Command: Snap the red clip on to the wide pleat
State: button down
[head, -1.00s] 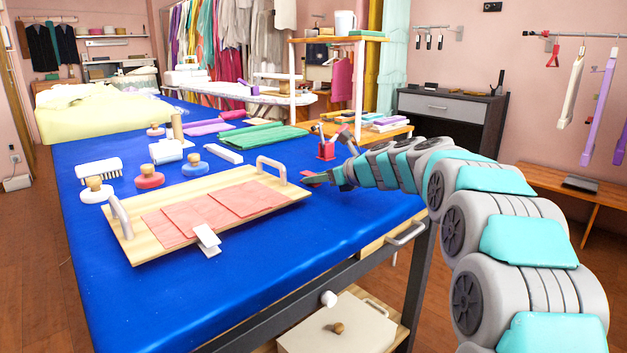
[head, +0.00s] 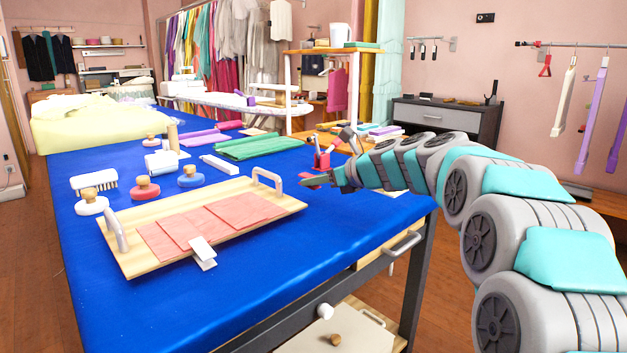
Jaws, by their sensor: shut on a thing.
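A pink pleated cloth (head: 238,207) lies on a wooden board (head: 128,262) with a grey handle at each end. Its folds form several panels; the right-hand ones look broader than the left-hand ones. A white clip (head: 203,254) sits at the board's front edge, on the cloth's near side. My gripper (head: 318,181) is to the right of the board, low over the blue table. It is shut on the red clip (head: 308,177), which is small, mostly hidden by the fingers and points left. The gripper and clip are apart from the cloth.
White, red and blue round weights with wooden knobs and a brush (head: 94,182) lie behind and left of the board. Green folded cloth (head: 262,148) lies farther back. The blue table (head: 330,235) is clear in front.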

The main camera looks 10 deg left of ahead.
aim_at(279, 252)
jog(key=s+d, duration=0.1)
jog(key=s, duration=0.3)
jog(key=s+d, duration=0.1)
jog(key=s, duration=0.2)
jog(key=s+d+r, duration=0.1)
jog(key=s, duration=0.3)
jog(key=shift+s+d, duration=0.3)
jog(key=c, duration=1.1)
grip_release()
grip_shut()
jog(key=shift+s+a+f, duration=0.65)
jog(key=shift+s+a, duration=0.7)
jog(key=shift+s, duration=0.3)
jog(key=shift+s+a+f, duration=0.6)
jog(key=shift+s+a, duration=0.8)
jog(key=shift+s, duration=0.2)
jog(key=shift+s+a+f, duration=0.65)
jog(key=shift+s+a, duration=0.7)
jog(key=shift+s, duration=0.3)
